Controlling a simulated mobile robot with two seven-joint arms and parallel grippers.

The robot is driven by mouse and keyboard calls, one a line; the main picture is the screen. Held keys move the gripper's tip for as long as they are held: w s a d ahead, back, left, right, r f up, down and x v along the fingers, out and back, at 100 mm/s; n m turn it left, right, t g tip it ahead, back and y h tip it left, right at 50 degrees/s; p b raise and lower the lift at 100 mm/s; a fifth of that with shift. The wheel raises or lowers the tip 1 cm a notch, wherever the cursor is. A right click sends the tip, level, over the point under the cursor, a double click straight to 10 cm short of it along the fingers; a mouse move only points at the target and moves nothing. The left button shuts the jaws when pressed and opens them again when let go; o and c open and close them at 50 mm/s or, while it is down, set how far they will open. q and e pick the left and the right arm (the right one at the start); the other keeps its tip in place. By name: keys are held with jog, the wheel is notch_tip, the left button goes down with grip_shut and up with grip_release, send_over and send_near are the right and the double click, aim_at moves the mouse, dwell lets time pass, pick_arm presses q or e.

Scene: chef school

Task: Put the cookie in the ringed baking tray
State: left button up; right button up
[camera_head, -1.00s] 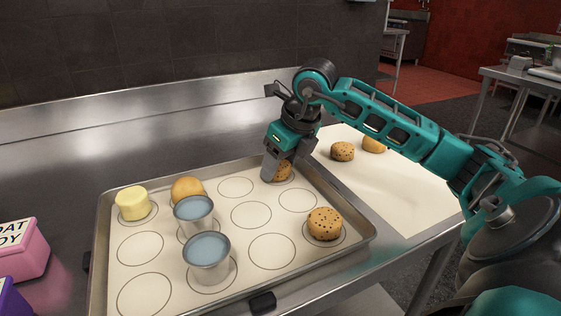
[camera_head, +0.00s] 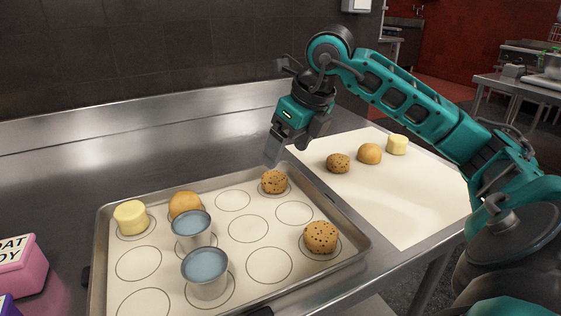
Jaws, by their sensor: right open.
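The ringed baking tray (camera_head: 330,270) lies on the steel counter, its white mat printed with several rings. A chocolate-chip cookie (camera_head: 274,182) sits in the ring at the tray's far right corner. A second speckled cookie (camera_head: 321,237) sits in a ring at the right edge. A yellow cylinder (camera_head: 130,218), a plain golden round (camera_head: 185,204) and two metal cups (camera_head: 205,268) are also on the tray. My right gripper (camera_head: 282,152) is open and empty, above and just beyond the far right corner, clear of the cookie. My left gripper is not in view.
A white sheet (camera_head: 400,205) right of the tray holds a darker chip cookie (camera_head: 338,163), a golden round (camera_head: 369,154) and a yellow cylinder (camera_head: 397,144). A pink box (camera_head: 22,268) stands at the left edge. Several tray rings are empty.

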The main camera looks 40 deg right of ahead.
jog(key=v, duration=0.4)
jog(key=shift+p, duration=0.3)
dwell(0.3)
